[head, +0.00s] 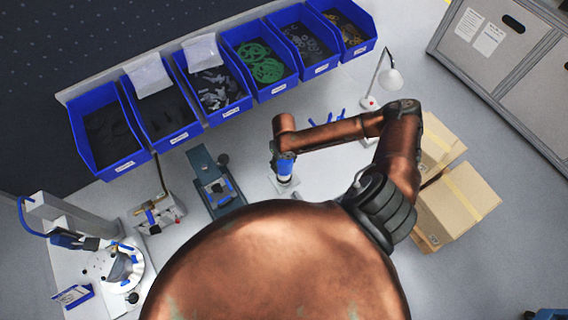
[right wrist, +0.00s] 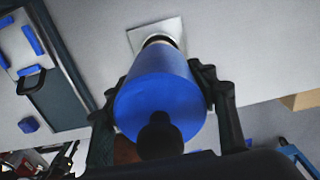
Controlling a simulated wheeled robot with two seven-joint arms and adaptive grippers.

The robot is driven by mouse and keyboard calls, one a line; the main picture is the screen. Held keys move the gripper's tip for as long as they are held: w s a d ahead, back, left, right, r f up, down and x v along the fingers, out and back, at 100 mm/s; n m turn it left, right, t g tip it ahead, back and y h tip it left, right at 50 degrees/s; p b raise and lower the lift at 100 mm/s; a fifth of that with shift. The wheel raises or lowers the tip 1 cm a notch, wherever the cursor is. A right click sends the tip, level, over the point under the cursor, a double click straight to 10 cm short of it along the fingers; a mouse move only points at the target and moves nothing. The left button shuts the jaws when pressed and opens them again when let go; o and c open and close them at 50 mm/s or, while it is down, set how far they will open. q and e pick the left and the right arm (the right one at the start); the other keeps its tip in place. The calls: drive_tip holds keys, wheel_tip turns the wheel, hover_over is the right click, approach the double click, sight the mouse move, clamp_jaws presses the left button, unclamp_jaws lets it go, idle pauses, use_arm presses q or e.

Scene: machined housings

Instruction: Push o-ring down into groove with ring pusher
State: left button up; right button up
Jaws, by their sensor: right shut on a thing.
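The ring pusher, a blue cylinder (head: 285,168), stands over a small pale square plate (head: 283,187) on the worktop. In the right wrist view the blue ring pusher (right wrist: 160,95) fills the space between the two black fingers of my right gripper (right wrist: 163,108), which is shut on it. A dark and metallic round part (right wrist: 160,41) shows at the pusher's far end, above the pale plate (right wrist: 172,27). I cannot tell whether the pusher touches it. The o-ring and its groove are hidden. My left gripper is not in view.
Blue bins (head: 222,80) with small parts line the back. A dark-based fixture (head: 215,185) stands left of the pusher, with a clamp device (head: 157,213) and a round station (head: 115,265) further left. A lamp (head: 389,79) and cardboard boxes (head: 455,208) are at right.

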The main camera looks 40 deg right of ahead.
sight(284, 159)
drive_tip(key=shift+r, duration=1.85)
drive_tip(key=shift+w, duration=0.1)
